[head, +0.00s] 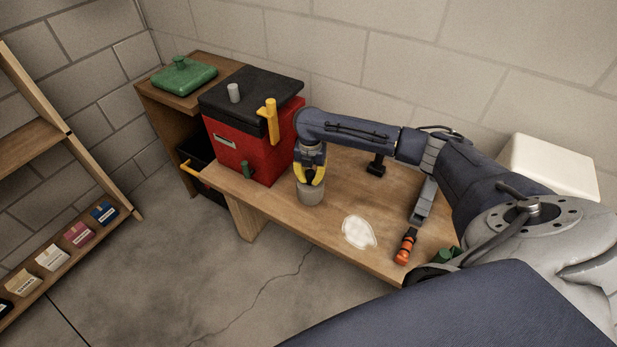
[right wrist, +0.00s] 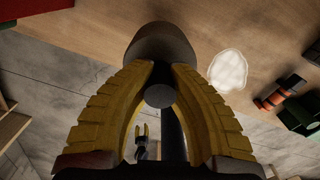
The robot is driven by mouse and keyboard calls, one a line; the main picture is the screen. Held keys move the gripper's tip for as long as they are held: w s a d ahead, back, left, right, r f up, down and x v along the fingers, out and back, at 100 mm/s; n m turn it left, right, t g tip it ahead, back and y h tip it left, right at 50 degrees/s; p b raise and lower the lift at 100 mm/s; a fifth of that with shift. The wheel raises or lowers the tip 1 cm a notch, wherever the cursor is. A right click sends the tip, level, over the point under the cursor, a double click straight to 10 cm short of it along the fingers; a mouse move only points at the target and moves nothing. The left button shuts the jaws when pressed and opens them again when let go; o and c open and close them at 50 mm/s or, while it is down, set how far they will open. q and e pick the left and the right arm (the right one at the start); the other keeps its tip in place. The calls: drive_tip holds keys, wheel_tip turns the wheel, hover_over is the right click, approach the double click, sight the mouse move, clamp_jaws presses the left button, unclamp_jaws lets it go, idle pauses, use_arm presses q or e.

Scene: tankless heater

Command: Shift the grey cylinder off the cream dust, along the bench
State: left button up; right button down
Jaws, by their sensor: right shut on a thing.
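The grey cylinder (head: 310,194) is upright near the bench's (head: 335,222) front edge, left of the cream dust and apart from it. I cannot tell whether its base touches the wood. My right gripper (head: 311,179) points down from above, its yellow fingers shut on the cylinder's top. In the right wrist view the cylinder (right wrist: 160,42) shows beyond the fingertips, its small round knob between them. The cream dust (head: 358,232) is a pale patch on the bench; it also shows in the right wrist view (right wrist: 228,70).
An orange-and-black handled tool (head: 405,247) lies right of the dust. Bare wood lies between cylinder and dust.

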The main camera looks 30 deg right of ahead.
drive_tip(key=shift+f, duration=2.95)
drive_tip(key=shift+f, duration=0.5)
drive_tip(key=c, duration=1.3)
unclamp_jaws()
wheel_tip(320, 180, up, 12)
